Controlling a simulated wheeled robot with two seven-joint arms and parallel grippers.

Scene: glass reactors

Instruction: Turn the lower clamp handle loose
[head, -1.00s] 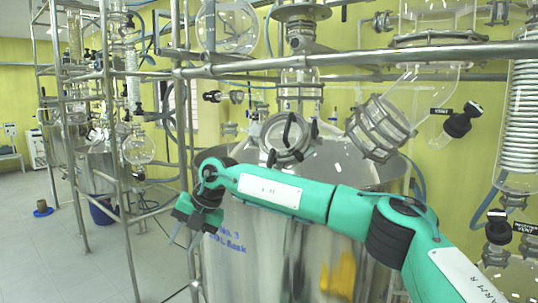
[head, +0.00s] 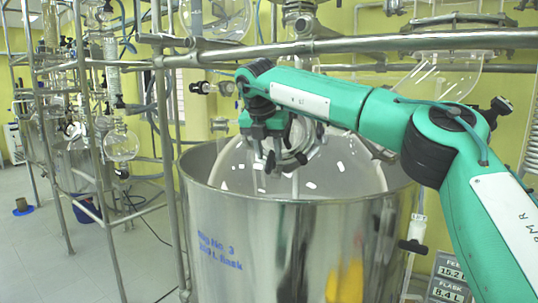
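My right arm comes in from the right, and its gripper (head: 269,160) hangs in front of the round clamped port of the glass flask (head: 345,165). The port's metal clamp ring (head: 303,142) shows just right of the gripper, partly covered by it. The dark clamp handles are mostly hidden behind the gripper and wrist, so I cannot tell the lower handle apart or whether the gripper touches it. The gap between the fingers is not clear. My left gripper is out of view.
The flask sits in a large steel vessel (head: 290,235) with blue lettering. A horizontal steel rail (head: 350,45) crosses above my arm. A black-handled valve (head: 413,246) and a readout sign (head: 450,278) are at lower right. Upright frame posts stand at left.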

